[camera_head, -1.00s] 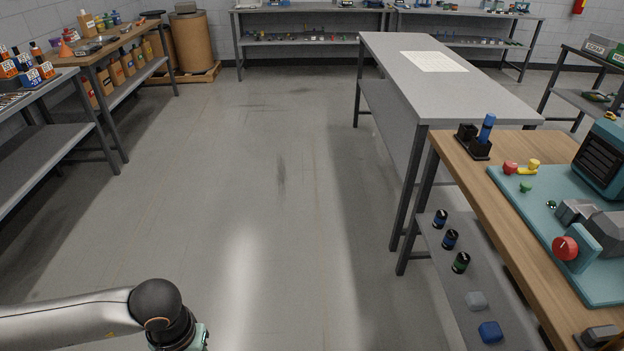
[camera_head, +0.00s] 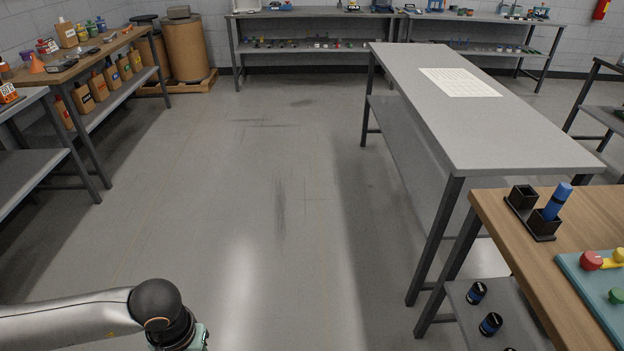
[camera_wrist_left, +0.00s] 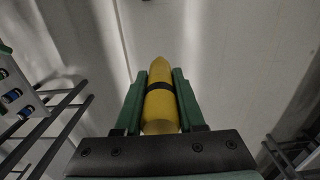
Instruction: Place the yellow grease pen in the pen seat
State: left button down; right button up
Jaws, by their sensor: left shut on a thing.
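The yellow grease pen (camera_wrist_left: 160,108), with a black band round its middle, is in the left wrist view. My left gripper (camera_wrist_left: 160,76) is shut on it, one green finger on each side. In the head view my left arm comes in at the bottom left over the floor; its fingers and the pen are out of frame there. A black two-cup holder (camera_head: 541,228), likely the pen seat, stands on the wooden bench at the right, well away from that arm. Its near cup holds a blue pen (camera_head: 557,201); its far cup (camera_head: 523,196) looks empty. My right gripper is not in view.
The wooden bench (camera_head: 493,207) carries a teal board (camera_head: 591,290) with red, yellow and green knobs. A grey table (camera_head: 440,113) stands behind it. Shelving benches line the left and back. The floor (camera_head: 250,200) between them is clear.

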aim_at(520, 203)
jog(key=i+l+u, duration=0.1)
jog(key=i+u, duration=0.15)
jog(key=i, duration=0.9)
jog(key=i+z, duration=0.1)
jog(key=i, duration=0.35)
jog(key=i+j+z, duration=0.1)
jog(key=i, duration=0.35)
jog(key=z, duration=2.55)
